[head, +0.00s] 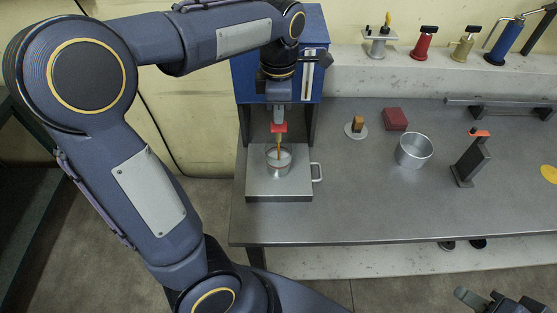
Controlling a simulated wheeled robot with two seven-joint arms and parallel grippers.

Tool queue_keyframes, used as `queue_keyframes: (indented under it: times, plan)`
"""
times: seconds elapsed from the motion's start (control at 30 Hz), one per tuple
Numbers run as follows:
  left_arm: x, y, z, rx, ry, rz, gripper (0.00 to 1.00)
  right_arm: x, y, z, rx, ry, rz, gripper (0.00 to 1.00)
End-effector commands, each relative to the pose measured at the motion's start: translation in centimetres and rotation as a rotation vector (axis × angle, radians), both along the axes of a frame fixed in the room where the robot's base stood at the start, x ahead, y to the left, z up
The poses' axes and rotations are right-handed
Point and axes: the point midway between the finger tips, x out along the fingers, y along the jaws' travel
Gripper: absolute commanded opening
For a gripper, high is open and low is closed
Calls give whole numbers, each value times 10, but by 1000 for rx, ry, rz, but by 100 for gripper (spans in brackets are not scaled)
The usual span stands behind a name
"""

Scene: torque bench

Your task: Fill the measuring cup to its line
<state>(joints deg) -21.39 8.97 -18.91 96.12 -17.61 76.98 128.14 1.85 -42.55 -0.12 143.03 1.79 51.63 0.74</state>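The measuring cup (279,168) looks clear and stands upright on a grey metal tray (262,190), under the spout of a blue dispenser (312,88). A thin orange-brown stream (279,145) runs from below a red tap part (278,127) down into the cup. The liquid level and the line on the cup are too small to make out. My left gripper (278,117) points down at the red part from above, at or touching it; its finger gap is not clear. My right gripper (508,302) is at the bottom right edge, partly cut off, away from the bench things.
On the bench (370,215) to the right are a small round stand (355,129), a red block (395,119), an open metal pot (414,151) and a dark upright stand (470,164) with an orange top. Several tools stand on the rear ledge. The bench's front middle is clear.

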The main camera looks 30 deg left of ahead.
Motion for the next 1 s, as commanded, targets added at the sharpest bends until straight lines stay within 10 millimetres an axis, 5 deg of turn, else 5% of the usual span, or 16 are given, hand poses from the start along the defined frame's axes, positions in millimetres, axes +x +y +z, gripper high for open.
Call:
queue_keyframes:
  times: [0.43,0.77,1.0]
  plan:
    - [0,0,0,0,1,0,0,0,0,1,0,0,0,36]
    - [0,0,37,0,1,0,0,0,0,38,0,0,0,36]
    - [0,0,36,-1,1,0,0,0,0,36,0,0,0,36]
